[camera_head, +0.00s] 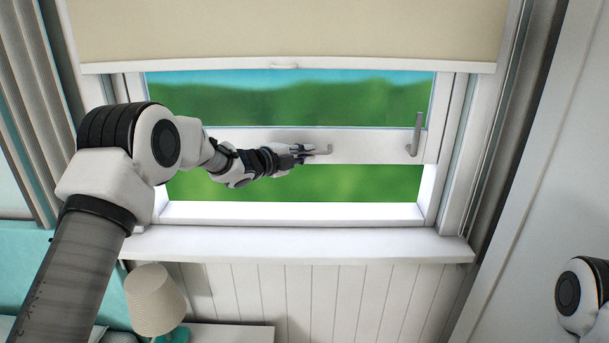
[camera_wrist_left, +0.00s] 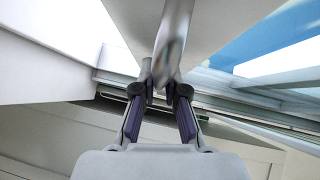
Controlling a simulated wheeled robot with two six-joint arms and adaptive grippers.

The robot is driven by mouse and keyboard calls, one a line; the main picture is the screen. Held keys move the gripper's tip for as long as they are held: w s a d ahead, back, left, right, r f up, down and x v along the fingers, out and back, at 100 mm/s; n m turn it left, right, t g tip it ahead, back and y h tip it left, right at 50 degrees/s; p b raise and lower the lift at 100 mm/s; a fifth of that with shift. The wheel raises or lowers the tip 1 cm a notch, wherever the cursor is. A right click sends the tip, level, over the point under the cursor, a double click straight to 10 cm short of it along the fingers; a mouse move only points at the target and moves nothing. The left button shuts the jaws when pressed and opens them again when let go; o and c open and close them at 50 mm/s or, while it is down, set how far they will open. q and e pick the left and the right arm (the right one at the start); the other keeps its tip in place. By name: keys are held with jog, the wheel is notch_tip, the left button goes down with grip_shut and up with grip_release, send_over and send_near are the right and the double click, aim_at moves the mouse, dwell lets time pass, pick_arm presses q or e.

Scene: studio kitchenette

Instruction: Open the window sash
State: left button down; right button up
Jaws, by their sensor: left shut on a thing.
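The window sash (camera_head: 375,147) shows as a white rail across the window, with green outside above it and a green strip between it and the sill. A grey metal handle (camera_head: 328,151) sits near the rail's middle. My left gripper (camera_head: 305,152) is shut on this handle. A second grey lever (camera_head: 417,132) stands upright at the rail's right end. My right gripper is out of view.
A cream blind (camera_head: 290,30) hangs over the window top. The white sill (camera_head: 300,244) below looks clear. A lamp (camera_head: 155,300) stands at the lower left. Curtains (camera_head: 25,110) hang at the left, and a pale panel (camera_head: 550,180) is at the right.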

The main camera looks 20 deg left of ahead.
aim_at(306, 122)
pick_arm(q)
notch_tip(306, 122, up, 8)
jog(key=p, duration=0.3)
jog(key=shift+r, duration=0.25)
jog(key=c, duration=1.3)
grip_release()
jog(key=shift+o, duration=0.5)
jog(key=shift+w+d+f, duration=0.1)
jog(key=shift+w+f, duration=0.05)
jog(key=v, duration=1.2)
